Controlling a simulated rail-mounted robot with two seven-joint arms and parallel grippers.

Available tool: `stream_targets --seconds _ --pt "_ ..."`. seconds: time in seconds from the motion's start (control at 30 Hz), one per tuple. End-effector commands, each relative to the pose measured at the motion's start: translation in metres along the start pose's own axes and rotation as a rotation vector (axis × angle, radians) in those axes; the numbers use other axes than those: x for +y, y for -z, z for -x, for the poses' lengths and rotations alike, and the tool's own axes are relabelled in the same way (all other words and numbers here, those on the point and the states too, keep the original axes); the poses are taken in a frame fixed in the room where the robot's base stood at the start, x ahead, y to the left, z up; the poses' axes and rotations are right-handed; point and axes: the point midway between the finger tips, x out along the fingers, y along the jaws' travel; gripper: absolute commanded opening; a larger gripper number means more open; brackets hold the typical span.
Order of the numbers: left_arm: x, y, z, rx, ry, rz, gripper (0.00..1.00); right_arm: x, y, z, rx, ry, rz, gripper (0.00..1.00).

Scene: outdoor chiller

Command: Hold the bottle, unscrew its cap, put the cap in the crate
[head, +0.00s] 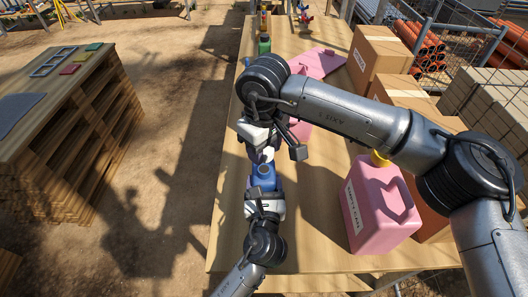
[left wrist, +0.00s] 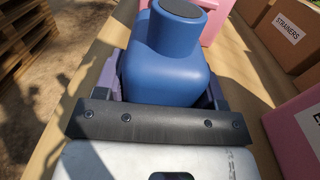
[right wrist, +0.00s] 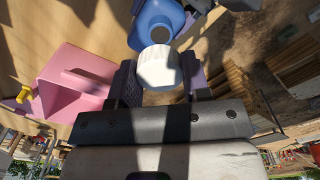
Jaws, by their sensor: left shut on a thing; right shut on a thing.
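The blue bottle (head: 264,174) stands on the wooden table. My left gripper (head: 264,192) is shut around its body, which also shows in the left wrist view (left wrist: 165,70). The bottle's neck shows a dark open top with no cap on it. My right gripper (right wrist: 158,88) is shut on the white ribbed cap (right wrist: 158,68). In the right wrist view the cap is apart from the dark bottle mouth (right wrist: 160,34), close to it. In the head view my right gripper (head: 262,152) is just beyond the bottle and largely hides the cap. I cannot make out which thing is the crate.
A pink jerrycan (head: 375,208) with a yellow cap stands right of the bottle. Cardboard boxes (head: 378,55) line the table's right side. Bare table (head: 310,215) lies between bottle and jerrycan.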

Motion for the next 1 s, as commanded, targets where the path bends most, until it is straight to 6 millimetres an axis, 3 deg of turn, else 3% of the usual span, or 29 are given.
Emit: stream_targets --seconds 0.1,0.13,0.4,0.77,1.0 --pt "0.000 0.001 0.000 0.001 0.000 -0.001 0.00 0.000 0.000 0.000 0.000 0.000 0.000 0.15" --pt "0.000 0.001 0.000 0.001 0.000 -0.001 0.65 0.000 0.000 0.000 0.000 0.000 0.000 0.15" --pt "0.000 0.000 0.000 0.001 0.000 0.000 0.91 0.000 0.000 -0.001 0.000 0.000 0.000 0.15" --pt "0.000 0.000 0.006 0.000 0.000 0.000 0.93 0.000 0.000 0.002 0.000 0.000 0.000 0.15" --pt "0.000 0.000 0.045 0.003 0.002 0.000 0.93 0.000 0.000 0.010 0.000 0.000 0.000 0.15"
